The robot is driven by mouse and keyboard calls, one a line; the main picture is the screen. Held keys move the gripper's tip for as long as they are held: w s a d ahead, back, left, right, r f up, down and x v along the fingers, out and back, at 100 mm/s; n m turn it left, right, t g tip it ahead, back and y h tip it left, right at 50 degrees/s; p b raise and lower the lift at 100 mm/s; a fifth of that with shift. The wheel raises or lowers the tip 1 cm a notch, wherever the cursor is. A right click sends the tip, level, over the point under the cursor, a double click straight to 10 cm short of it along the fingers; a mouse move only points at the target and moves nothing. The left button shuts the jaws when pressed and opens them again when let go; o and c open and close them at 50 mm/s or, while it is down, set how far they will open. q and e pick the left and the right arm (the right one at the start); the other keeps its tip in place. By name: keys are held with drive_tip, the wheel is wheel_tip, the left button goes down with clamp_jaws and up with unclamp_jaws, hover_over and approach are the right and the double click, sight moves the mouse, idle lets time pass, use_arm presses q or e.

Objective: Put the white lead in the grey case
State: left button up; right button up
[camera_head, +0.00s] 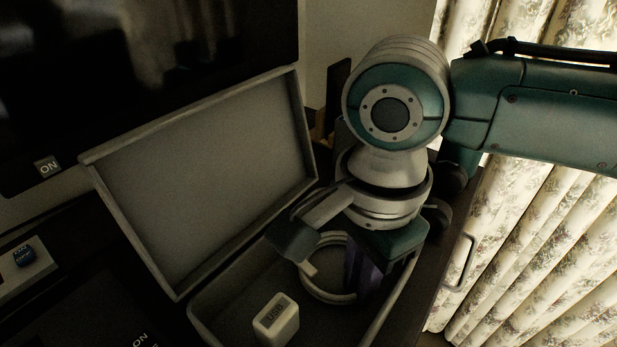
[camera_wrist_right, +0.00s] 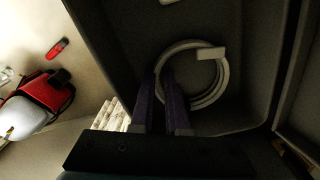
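The grey case (camera_head: 222,318) lies open with its lid (camera_head: 200,180) raised at the back; its inside also shows in the wrist view (camera_wrist_right: 115,30). The white lead (camera_head: 322,293) is a round coil inside the case area, at the right part of the tray. It shows as a ring with a pale plug in the wrist view (camera_wrist_right: 226,78). My right gripper (camera_wrist_right: 159,75) reaches down into the case, its two purple fingers a little apart at the coil's left edge in the wrist view. Whether they grip the coil is unclear. My left gripper is out of view.
A white block with a dark label (camera_head: 277,320) lies in the case, left of the coil. A dark screen (camera_head: 150,70) stands behind the lid. A pale box (camera_head: 28,272) is at the far left. Patterned curtains (camera_head: 540,260) hang at the right.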

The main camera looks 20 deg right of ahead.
drive_tip(key=o, duration=0.5)
drive_tip(key=shift+c, duration=0.2)
wheel_tip(320, 180, up, 12)
drive_tip(key=p, duration=0.4)
drive_tip(key=s+a+f+n+t+y, duration=0.25)
drive_tip(key=s+a+n, duration=0.35)
drive_tip(key=n, duration=0.3)
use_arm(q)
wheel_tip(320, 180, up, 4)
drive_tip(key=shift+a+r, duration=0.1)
use_arm(e)
drive_tip(key=s+d+n+h, duration=0.1)
drive_tip(key=s+d+n, duration=0.2)
drive_tip(key=d, duration=0.3)
drive_tip(key=s+d+f+n+t+h, duration=0.1)
drive_tip(key=s+d+n, duration=0.3)
drive_tip(key=d+n, duration=0.1)
drive_tip(key=shift+s+d+f, duration=0.3)
drive_tip(key=shift+d, duration=0.2)
